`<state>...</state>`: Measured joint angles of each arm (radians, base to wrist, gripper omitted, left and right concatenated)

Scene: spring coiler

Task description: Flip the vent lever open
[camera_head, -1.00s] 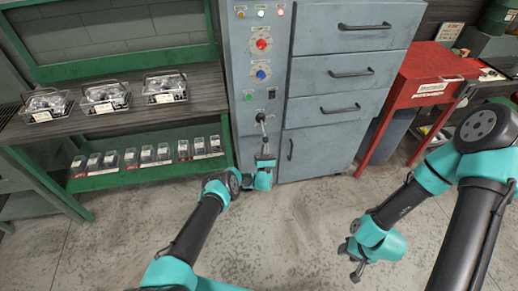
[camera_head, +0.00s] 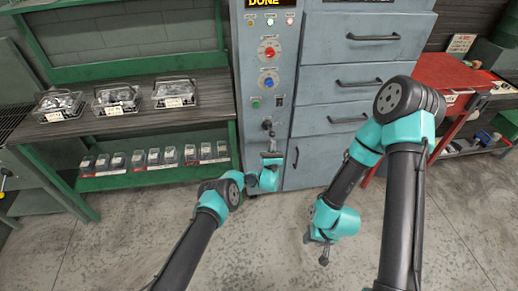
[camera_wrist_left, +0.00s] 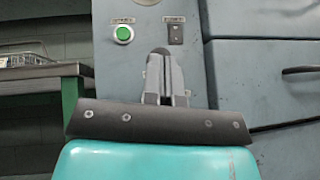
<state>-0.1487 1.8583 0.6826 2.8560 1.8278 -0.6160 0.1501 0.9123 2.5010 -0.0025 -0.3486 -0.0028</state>
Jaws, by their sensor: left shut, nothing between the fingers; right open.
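The grey-blue machine cabinet (camera_head: 258,60) has a narrow control panel with a small dark lever (camera_head: 267,124) low on it, which I take to be the vent lever. Its exact angle is too small to tell. My left gripper (camera_head: 271,138) is shut and empty, pointing at the panel just below the lever; I cannot tell whether they touch. In the left wrist view its shut fingers (camera_wrist_left: 165,80) cover the panel below a black switch (camera_wrist_left: 175,34), and the lever is not clearly seen. My right gripper (camera_head: 319,250) is open and empty, low in front of the drawers.
A display (camera_head: 265,3) reads "DONE". A red knob (camera_head: 269,52), blue knob (camera_head: 268,83) and green button (camera_head: 256,104) sit above the lever. Shelves with wire baskets (camera_head: 115,97) stand left, a red table (camera_head: 450,72) right. The floor in front is clear.

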